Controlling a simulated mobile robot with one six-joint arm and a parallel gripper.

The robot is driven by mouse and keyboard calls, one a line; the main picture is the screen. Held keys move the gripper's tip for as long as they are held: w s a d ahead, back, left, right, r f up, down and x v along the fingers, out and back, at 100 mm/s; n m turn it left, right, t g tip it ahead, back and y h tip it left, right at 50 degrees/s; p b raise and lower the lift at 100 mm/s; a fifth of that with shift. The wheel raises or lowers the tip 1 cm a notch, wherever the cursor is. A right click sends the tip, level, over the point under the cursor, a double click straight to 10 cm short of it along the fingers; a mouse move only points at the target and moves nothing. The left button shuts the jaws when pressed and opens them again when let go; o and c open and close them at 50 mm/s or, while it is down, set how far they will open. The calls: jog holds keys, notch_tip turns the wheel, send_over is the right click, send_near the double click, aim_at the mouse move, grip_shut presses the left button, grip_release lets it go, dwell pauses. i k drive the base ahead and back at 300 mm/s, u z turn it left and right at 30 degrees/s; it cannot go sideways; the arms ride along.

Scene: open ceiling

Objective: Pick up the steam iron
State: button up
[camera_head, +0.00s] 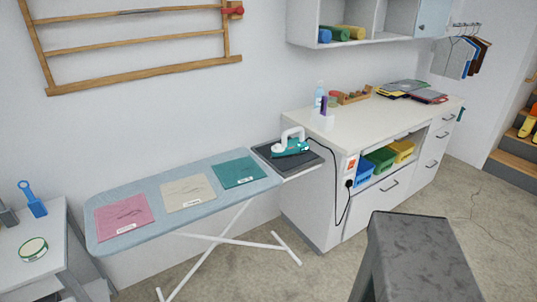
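The steam iron (291,144) is teal with a white handle. It rests on the dark pad (268,160) at the right end of the ironing board (98,240). A black cord runs from the iron to a white socket with a red switch (350,168) on the side of the counter. My gripper is not in view. A dark grey block-like shape fills the lower right of the picture; I cannot tell whether it is part of me.
Pink (124,212), cream (187,192) and teal (238,172) cloths lie on the board. A white counter (375,118) with bottles stands right of the iron. A small white table (52,258) is at the left. Bare floor (325,275) shows in front.

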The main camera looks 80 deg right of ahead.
aim_at(293, 147)
jog(key=u, duration=0.6)
jog(key=k, duration=2.65)
jog(key=z, duration=0.9)
